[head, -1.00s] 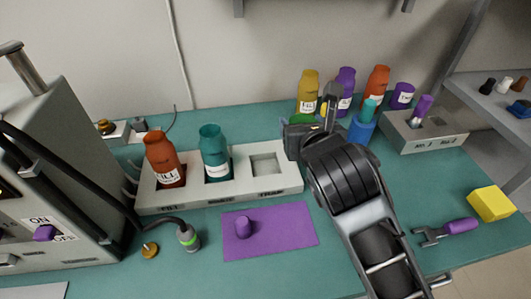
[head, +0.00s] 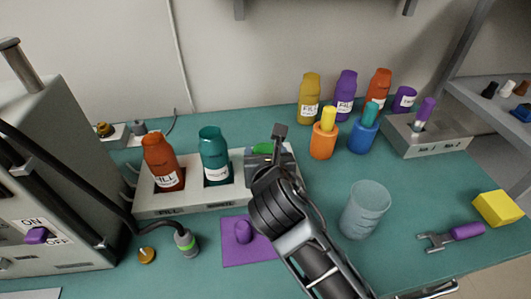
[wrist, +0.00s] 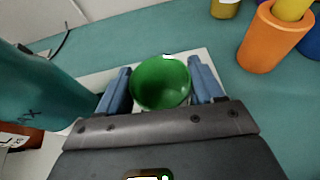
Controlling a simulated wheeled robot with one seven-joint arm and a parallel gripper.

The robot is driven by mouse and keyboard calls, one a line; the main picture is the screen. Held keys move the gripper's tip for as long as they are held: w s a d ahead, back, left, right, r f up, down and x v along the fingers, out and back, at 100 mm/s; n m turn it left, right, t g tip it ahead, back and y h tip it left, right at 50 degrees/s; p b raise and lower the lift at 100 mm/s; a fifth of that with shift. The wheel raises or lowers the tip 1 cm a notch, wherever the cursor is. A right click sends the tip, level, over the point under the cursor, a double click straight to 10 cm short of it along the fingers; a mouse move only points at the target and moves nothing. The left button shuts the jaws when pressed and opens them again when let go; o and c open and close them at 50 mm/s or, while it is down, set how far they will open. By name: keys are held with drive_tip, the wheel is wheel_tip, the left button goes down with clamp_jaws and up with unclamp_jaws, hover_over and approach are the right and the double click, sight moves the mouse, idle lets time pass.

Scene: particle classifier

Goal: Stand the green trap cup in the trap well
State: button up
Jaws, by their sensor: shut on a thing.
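The green trap cup (wrist: 161,83) sits between the two blue fingers of my gripper (wrist: 163,88) in the wrist view. My gripper is shut on it. In the head view only a small green part of the cup (head: 262,148) shows; my gripper and arm hide the rest. The cup is over the right end of the pale rack (head: 240,195), where the trap well is. The well is hidden behind my gripper, so I cannot tell whether the cup's base is inside it.
A teal bottle (head: 214,155) and a red-orange bottle (head: 163,162) stand in the rack's other wells, the teal one close to my gripper. An orange holder (head: 323,140) stands to the right. A clear beaker (head: 366,210) stands right of my arm.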

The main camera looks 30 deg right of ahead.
drive_tip(key=o, duration=1.1)
drive_tip(key=shift+f, duration=0.1)
drive_tip(key=shift+c, duration=0.2)
drive_tip(key=v, duration=1.2)
drive_tip(key=shift+p, duration=0.3)
